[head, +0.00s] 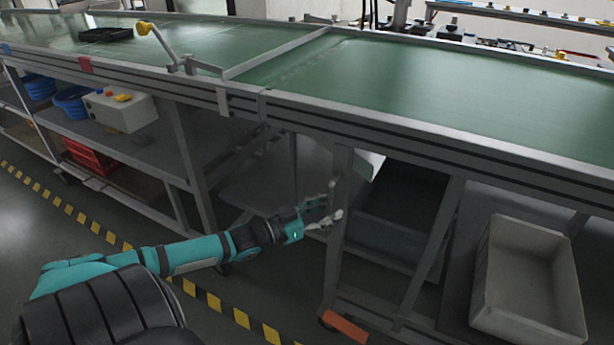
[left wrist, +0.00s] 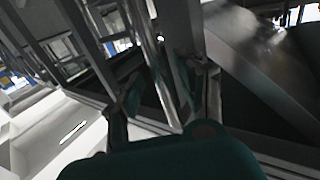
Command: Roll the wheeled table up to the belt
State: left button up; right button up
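The belt (head: 450,85) is a long green conveyor with a grey metal frame, crossing the head view from upper left to right. A separate wheeled table cannot be clearly made out. My left gripper (head: 337,200) is below the belt's edge, beside a grey upright leg (head: 335,255). Its two fingers are apart, and they also show apart in the left wrist view (left wrist: 165,100). A metal post (left wrist: 150,60) runs between or behind them there; I cannot tell whether they touch it. My right gripper is not in view.
A grey bin (head: 530,285) stands at the lower right, and a dark bin (head: 400,210) sits beneath the belt. A lower shelf at left holds a white box (head: 120,110) and blue baskets (head: 72,100). Yellow-black tape (head: 210,302) marks the floor. Open floor lies at the lower left.

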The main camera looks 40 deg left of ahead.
pick_arm(q)
jog(key=v, duration=1.1)
jog(key=shift+s, duration=0.1)
